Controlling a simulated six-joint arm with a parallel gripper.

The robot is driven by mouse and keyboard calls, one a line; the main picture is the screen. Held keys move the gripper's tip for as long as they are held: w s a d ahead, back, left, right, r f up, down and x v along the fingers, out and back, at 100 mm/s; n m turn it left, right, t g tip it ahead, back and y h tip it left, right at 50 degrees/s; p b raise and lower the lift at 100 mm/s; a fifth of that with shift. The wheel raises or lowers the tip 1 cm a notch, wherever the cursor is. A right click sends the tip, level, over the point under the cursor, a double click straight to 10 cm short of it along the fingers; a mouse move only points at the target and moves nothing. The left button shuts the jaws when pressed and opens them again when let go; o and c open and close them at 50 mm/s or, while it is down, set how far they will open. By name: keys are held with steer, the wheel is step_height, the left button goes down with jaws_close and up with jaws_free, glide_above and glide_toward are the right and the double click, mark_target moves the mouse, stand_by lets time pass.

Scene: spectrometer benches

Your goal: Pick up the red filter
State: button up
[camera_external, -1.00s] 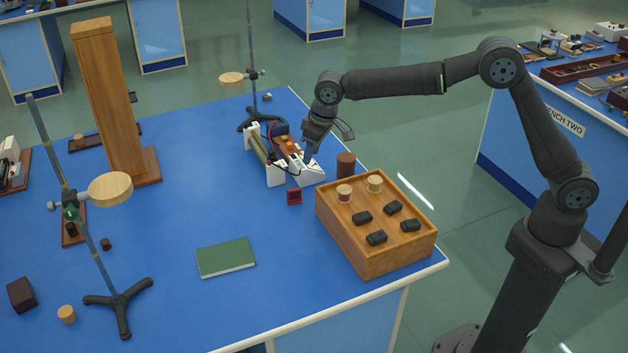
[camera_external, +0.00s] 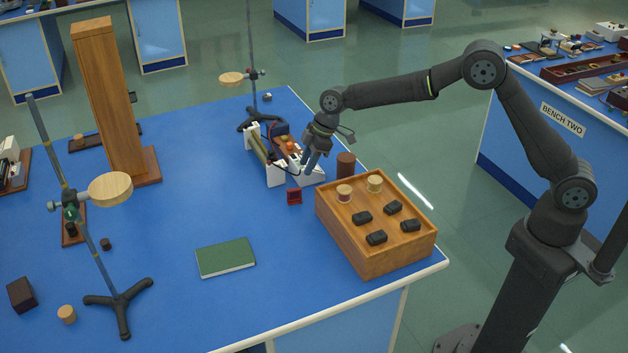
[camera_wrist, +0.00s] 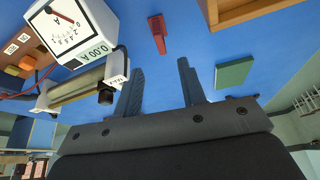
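The red filter (camera_external: 294,196) is a small red framed piece standing upright on the blue bench, left of the wooden box. It also shows in the wrist view (camera_wrist: 157,34), beyond and between my fingertips. My gripper (camera_external: 306,171) is above the bench, behind the filter and slightly to its right, close to the white meter. In the wrist view my gripper (camera_wrist: 160,72) has its two dark fingers wide apart with nothing between them. The filter is apart from both fingers.
A white meter (camera_wrist: 75,30) and a tube with a dark end (camera_wrist: 106,96) lie close to the left finger. A wooden box (camera_external: 350,236) with spools and black blocks stands to the right. A green book (camera_external: 226,257) lies in front, with clear bench around it.

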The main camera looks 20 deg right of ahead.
mark_target(295, 189)
steer(key=x, duration=1.1)
steer(key=shift+a, duration=0.1)
jaws_close()
